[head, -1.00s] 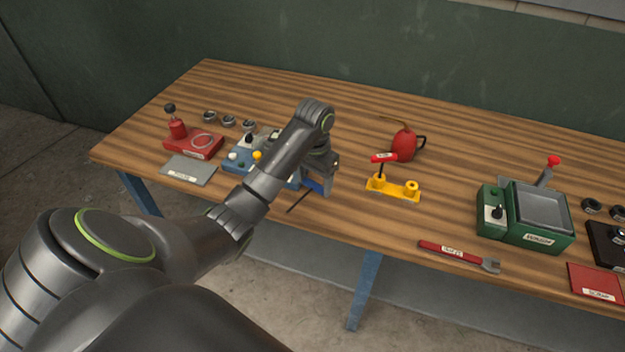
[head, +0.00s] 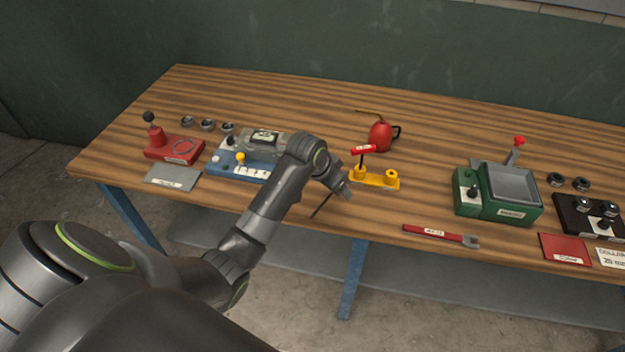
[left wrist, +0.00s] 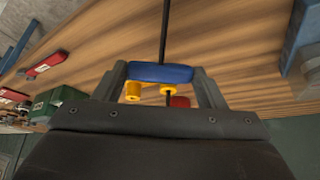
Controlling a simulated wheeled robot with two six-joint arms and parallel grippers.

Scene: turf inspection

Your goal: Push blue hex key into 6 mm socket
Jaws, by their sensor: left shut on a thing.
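My left gripper (head: 342,188) is shut on the blue hex key, just left of the yellow socket block (head: 372,182). In the left wrist view the blue handle (left wrist: 160,72) sits between the fingers, and its dark shaft runs to the top edge. In the head view the arm hides the handle; the dark shaft (head: 320,207) slants down to the left. The red hex key (head: 363,150) stands upright in the block's left socket. The right socket (head: 391,174) looks empty. The block shows behind the blue handle in the left wrist view (left wrist: 133,92). My right gripper is not in view.
A red oil can (head: 380,136) stands behind the block. A blue fixture (head: 225,170) is left of my arm. A red wrench (head: 436,235) lies at the front edge, and a green device (head: 500,207) stands to the right. Wood between block and green device is clear.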

